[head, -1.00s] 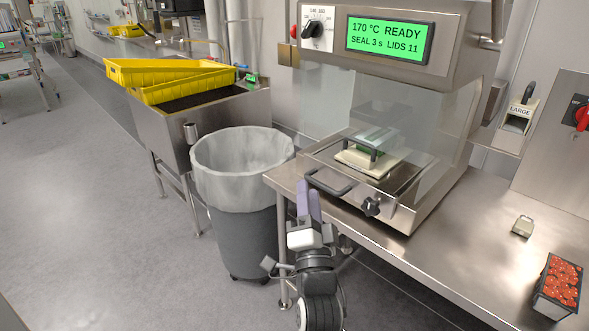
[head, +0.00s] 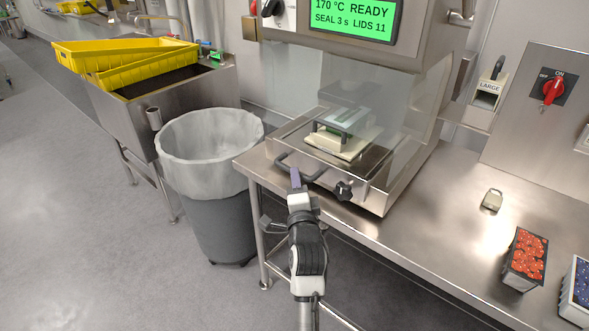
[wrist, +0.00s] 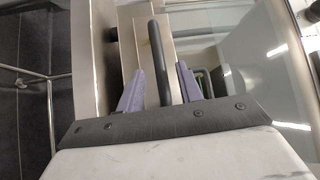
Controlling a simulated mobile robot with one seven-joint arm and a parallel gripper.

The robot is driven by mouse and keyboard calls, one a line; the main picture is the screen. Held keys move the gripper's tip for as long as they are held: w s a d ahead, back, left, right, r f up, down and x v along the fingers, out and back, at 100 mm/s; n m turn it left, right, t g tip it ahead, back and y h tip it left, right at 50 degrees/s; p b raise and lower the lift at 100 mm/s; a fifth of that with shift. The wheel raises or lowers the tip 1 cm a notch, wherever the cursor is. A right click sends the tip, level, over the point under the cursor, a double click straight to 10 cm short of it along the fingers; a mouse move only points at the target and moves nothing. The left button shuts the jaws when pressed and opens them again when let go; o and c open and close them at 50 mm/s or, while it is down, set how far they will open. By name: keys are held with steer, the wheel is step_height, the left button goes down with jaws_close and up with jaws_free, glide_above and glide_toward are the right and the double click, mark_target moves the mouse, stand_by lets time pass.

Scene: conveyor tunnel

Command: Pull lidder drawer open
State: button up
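The lidder (head: 415,95) is a steel machine with a clear guard, standing on the steel bench. In the wrist view the dark handle bar (wrist: 158,60) runs between the two fingers of my gripper (wrist: 160,85), with a gap on each side. The handle's far end is partly out of clear sight.
A lined bin (head: 205,200) stands left of the bench. Right of the lidder, the bench (head: 430,240) holds a small tag-like item (head: 492,200), a red fruit punnet (head: 525,258) and a blue one (head: 578,290). Yellow crates (head: 130,65) sit on a sink at back left.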

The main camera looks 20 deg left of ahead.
steer(key=shift+x, duration=2.05)
steer(key=shift+c, duration=0.4)
jaws_close()
